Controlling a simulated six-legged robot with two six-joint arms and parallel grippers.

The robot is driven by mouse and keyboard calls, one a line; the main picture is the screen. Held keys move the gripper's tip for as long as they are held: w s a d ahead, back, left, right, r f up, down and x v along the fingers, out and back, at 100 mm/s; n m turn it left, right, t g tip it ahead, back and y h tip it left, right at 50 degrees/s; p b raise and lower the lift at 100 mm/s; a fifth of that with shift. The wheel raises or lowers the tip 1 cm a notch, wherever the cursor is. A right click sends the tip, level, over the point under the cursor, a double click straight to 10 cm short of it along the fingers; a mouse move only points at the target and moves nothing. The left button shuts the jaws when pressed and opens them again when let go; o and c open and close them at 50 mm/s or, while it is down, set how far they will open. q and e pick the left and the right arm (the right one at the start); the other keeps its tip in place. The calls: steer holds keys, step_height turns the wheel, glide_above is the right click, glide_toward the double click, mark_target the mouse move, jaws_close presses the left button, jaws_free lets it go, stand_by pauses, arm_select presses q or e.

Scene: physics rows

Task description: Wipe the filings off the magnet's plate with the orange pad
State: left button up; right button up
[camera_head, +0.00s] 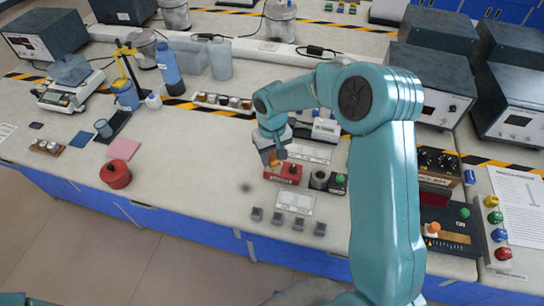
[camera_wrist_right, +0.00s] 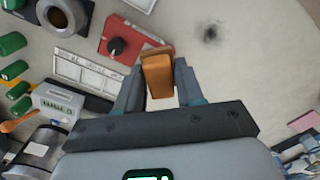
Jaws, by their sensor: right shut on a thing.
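My right gripper (camera_head: 273,153) is shut on the orange pad (camera_wrist_right: 157,75), which sits between its two fingers in the right wrist view. In the head view the pad (camera_head: 273,159) is small and partly hidden by the gripper, over the back left of a red box with a black knob (camera_head: 287,173). The red box also shows in the wrist view (camera_wrist_right: 128,36). A grey round piece with a dark ring (camera_head: 319,180), perhaps the magnet, stands right of the box. A dark speckled patch (camera_head: 246,188), perhaps filings, lies on the bench left of the box. My left gripper is not in view.
Labelled white cards (camera_head: 295,202) and several small grey blocks (camera_head: 277,218) lie in front. A tray of jars (camera_head: 222,102) is behind. A red round container (camera_head: 116,174) stands left; bench between is clear.

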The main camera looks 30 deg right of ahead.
steer(key=shift+a+r+p, duration=0.1)
steer(key=shift+r+p, duration=0.35)
steer(key=shift+r, duration=0.65)
